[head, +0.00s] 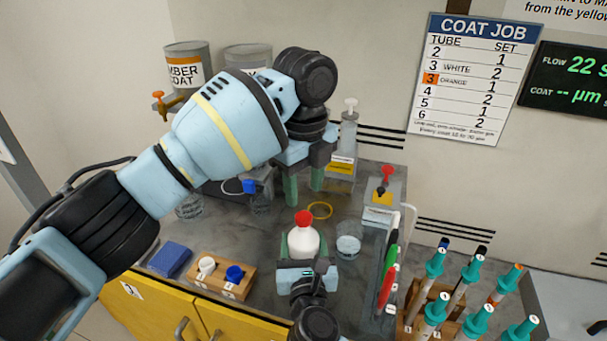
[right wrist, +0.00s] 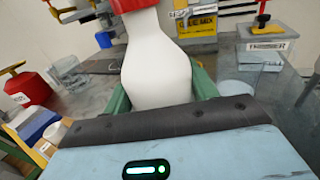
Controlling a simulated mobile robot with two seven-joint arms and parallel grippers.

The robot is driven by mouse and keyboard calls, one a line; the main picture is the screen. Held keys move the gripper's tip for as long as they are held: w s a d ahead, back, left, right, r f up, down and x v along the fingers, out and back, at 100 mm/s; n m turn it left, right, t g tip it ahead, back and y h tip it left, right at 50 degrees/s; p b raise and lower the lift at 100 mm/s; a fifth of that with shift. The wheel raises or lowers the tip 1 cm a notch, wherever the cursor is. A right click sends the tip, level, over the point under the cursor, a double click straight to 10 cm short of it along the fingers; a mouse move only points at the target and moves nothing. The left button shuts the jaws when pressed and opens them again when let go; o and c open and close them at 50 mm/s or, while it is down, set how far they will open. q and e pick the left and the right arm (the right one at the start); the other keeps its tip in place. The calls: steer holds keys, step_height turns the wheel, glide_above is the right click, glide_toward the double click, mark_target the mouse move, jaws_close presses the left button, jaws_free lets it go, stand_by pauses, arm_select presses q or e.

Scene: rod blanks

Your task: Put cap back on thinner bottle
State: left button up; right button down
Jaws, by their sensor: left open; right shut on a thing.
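The white bottle (head: 303,243) with a red cap-like top (head: 304,218) stands upright over the bench. The bottle (right wrist: 158,62) and the lower edge of its red top (right wrist: 132,4) also show in the right wrist view; I cannot tell how firmly the top sits. My right gripper (head: 303,254) is shut on the bottle, its green fingers on either side of the body. My left gripper (head: 303,192) is open and empty, pointing down behind and above the red top, apart from it. No label reading thinner shows on the bottle.
A glass beaker (head: 348,246) stands close right of the bottle. A box with a red knob (head: 383,207), labelled THINNER in the right wrist view (right wrist: 266,46), is behind right. A yellow ring (head: 320,210) lies behind. A wooden block with cups (head: 221,284) and a blue block (head: 170,259) are left.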

mark_target(304, 216)
arm_select(q)
steer(key=n, duration=0.3)
steer(key=shift+r, duration=0.15)
steer(key=n, duration=0.4)
steer(key=shift+r+n, duration=0.15)
steer(key=shift+n, duration=0.25)
steer(key=n, duration=0.6)
steer(key=shift+r, duration=0.2)
steer(key=n, duration=0.6)
steer(key=shift+r+n, duration=0.25)
steer(key=shift+n, duration=0.05)
steer(key=n, duration=0.4)
steer(key=shift+r, duration=0.1)
steer(key=n, duration=0.3)
steer(key=shift+r+n, duration=0.1)
steer(key=shift+n, duration=0.2)
steer(key=shift+f, duration=4)
